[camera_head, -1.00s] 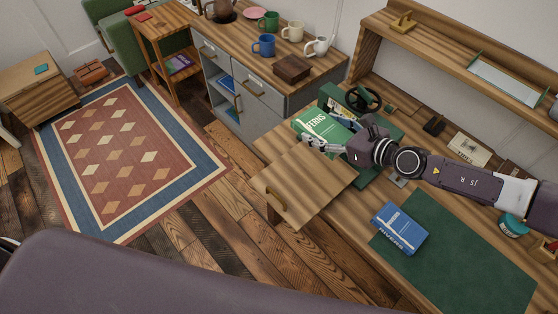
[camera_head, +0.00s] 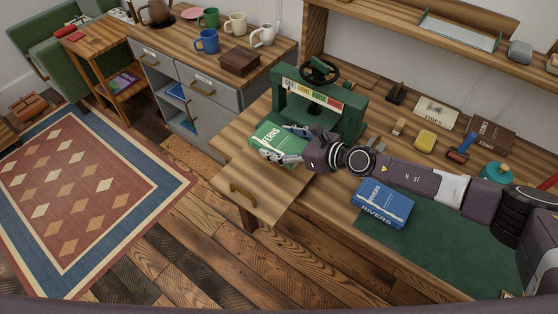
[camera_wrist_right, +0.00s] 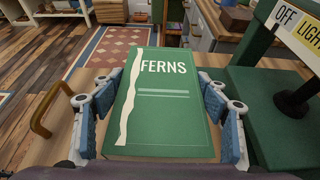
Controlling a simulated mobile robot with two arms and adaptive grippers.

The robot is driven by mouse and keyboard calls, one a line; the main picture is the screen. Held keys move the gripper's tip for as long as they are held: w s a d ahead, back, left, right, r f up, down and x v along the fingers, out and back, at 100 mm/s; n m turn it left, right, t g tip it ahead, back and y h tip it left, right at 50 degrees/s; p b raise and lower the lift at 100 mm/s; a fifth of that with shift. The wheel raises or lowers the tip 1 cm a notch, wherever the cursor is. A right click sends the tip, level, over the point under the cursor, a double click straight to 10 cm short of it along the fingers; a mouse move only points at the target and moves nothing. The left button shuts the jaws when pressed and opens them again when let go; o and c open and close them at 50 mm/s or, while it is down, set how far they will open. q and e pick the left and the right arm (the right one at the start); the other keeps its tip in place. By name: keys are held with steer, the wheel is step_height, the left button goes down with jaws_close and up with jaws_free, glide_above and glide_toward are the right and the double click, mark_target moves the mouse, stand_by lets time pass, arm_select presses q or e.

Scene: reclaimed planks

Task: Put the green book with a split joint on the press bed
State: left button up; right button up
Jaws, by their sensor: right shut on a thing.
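The green book (camera_head: 276,142), titled FERNS, has a pale ragged split along one side of its cover. My right gripper (camera_head: 283,148) is shut on it. In the right wrist view the book (camera_wrist_right: 163,105) lies between the two blue-padded fingers (camera_wrist_right: 163,120), cover up. The book is in front of and left of the green press (camera_head: 345,115), over the desk's left end by the pulled-out drawer. The press bed (camera_wrist_right: 278,122) shows as a flat green base right of the book in the right wrist view; the book is beside it. My left gripper is not in view.
A blue book titled RIVERS (camera_head: 383,203) lies at the edge of a green mat (camera_head: 430,245). A yellow block (camera_head: 425,141), a blue-headed roller (camera_head: 461,147) and a teal-topped jar (camera_head: 496,173) stand to the right. A drawer (camera_head: 262,190) sticks out at the front left.

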steer(key=shift+f+b, duration=1.65)
steer(key=shift+f, duration=1)
steer(key=shift+f, duration=0.1)
steer(key=o, duration=0.9)
steer(key=shift+f, duration=0.15)
steer(key=o, duration=0.4)
steer(key=shift+r, duration=0.25)
steer(key=shift+s+d+r, duration=0.1)
steer(key=shift+d, duration=0.1)
steer(key=v, duration=1.1)
steer(key=shift+s+d+r, duration=0.15)
steer(key=shift+s+d, duration=0.05)
